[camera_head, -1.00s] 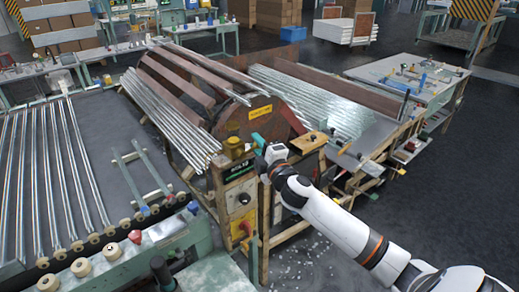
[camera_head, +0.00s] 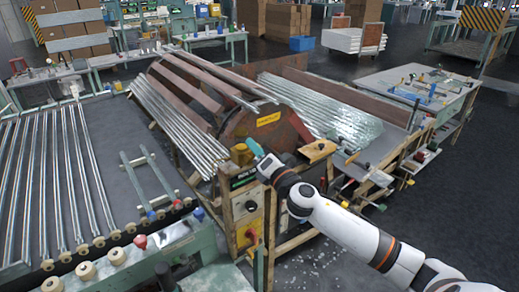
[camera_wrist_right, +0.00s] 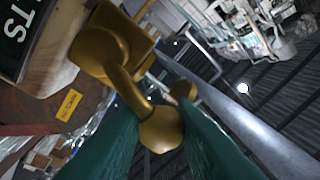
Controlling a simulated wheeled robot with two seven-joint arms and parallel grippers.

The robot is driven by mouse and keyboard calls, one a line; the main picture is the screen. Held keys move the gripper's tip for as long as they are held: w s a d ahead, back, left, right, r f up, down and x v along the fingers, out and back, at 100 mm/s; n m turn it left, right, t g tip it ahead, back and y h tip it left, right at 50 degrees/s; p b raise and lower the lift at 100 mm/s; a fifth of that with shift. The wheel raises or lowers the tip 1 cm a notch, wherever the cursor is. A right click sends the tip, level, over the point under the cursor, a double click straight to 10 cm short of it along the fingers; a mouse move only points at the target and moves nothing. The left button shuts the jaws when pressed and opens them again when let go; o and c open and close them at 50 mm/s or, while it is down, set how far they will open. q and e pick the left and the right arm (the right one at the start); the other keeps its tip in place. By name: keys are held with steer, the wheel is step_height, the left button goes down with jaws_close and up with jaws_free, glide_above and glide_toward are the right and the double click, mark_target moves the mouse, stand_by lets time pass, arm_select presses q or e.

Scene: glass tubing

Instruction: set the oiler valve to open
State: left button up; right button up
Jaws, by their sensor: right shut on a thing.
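The brass-yellow oiler valve (camera_head: 241,154) sits on top of the front post of the drum machine. In the right wrist view, the oiler valve (camera_wrist_right: 100,50) shows large, with a curved lever (camera_wrist_right: 125,88) ending in a rounded knob (camera_wrist_right: 162,132). My right gripper (camera_head: 257,150) is at the right side of the valve, its teal fingers pointing at it. In the wrist view, the right gripper (camera_wrist_right: 163,120) has one finger on each side of the knob and is shut on the lever. The exact finger contact is partly hidden. My left gripper does not show.
A control panel (camera_head: 244,203) with a red-and-yellow switch is below the valve. The rusty drum (camera_head: 258,128) stands behind, with glass tubes (camera_head: 180,120) on its left. A wooden block (camera_head: 318,150) lies right of the gripper. The floor at right is open.

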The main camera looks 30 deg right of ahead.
steer(key=shift+a+n, duration=0.3)
steer(key=shift+n, duration=0.2)
steer(key=o, duration=0.7)
steer(key=shift+c, duration=0.2)
steer(key=shift+o, duration=1.2)
steer(key=shift+a, duration=0.15)
steer(key=shift+s+f, duration=0.1)
steer(key=shift+s, duration=0.05)
steer(key=s+f+b, duration=0.2)
steer(key=s+b, duration=0.2)
steer(key=s, duration=0.7)
steer(key=shift+s+d, duration=0.25)
steer(key=shift+d, duration=0.05)
steer(key=shift+f, duration=0.1)
